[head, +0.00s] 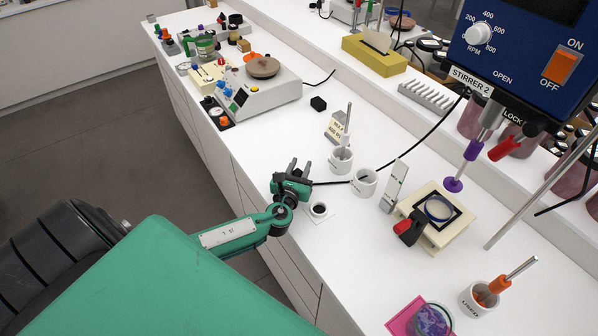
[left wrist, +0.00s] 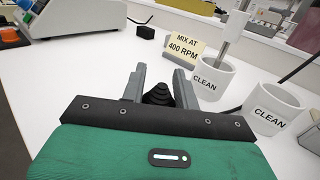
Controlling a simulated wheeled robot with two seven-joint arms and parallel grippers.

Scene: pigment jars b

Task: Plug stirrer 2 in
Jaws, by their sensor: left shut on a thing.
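Stirrer 2 (head: 515,75) is a blue box with a dial and an orange switch, at the upper right of the head view. Its black cable (head: 420,143) runs left across the bench to my left gripper (head: 299,170). In the left wrist view, my left gripper (left wrist: 158,85) is shut on a black ribbed plug (left wrist: 157,96), held between its fingers. The plug's prongs are hidden. A white square plate with a dark round opening (head: 319,209), possibly a socket, lies on the bench just right of and below the gripper. My right gripper is not in view.
White mugs marked CLEAN (left wrist: 212,80) stand beside the gripper, one holding a stirring rod. A MIX AT 400 RPM card (left wrist: 184,47) and a small black block (head: 318,103) are behind.

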